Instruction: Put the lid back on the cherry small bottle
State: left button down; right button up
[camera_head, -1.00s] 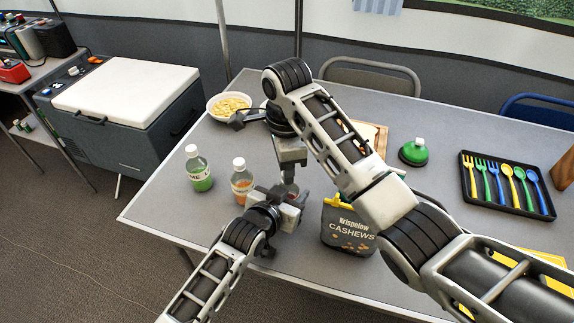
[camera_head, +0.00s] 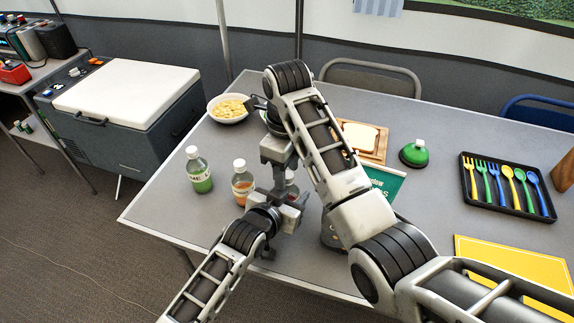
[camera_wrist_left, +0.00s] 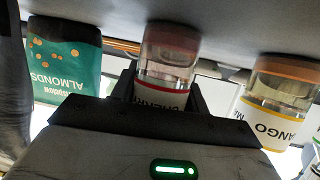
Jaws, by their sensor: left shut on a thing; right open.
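The cherry small bottle (camera_head: 291,187) stands near the front of the table, partly hidden by my arms. My left gripper (camera_head: 289,208) is shut on it. My right gripper (camera_head: 279,180) is open, pointing down just left of the bottle's top.
The mango bottle (camera_head: 242,184) and a green lime bottle (camera_head: 199,172) stand to the left, both with white caps. Bags are partly hidden behind my right arm, including green almonds (camera_head: 384,180). A bowl (camera_head: 229,117), bread board (camera_head: 372,152) and cutlery tray (camera_head: 506,207) lie farther off.

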jog(key=r, duration=0.3)
jog(key=shift+w+d+r, duration=0.1)
jog(key=shift+w+r, duration=0.05)
jog(key=shift+w, duration=0.1)
jog(key=shift+r, duration=0.35)
jog(key=shift+s+r, duration=0.2)
jog(key=shift+r, duration=0.05)
jog(key=shift+c, duration=0.4)
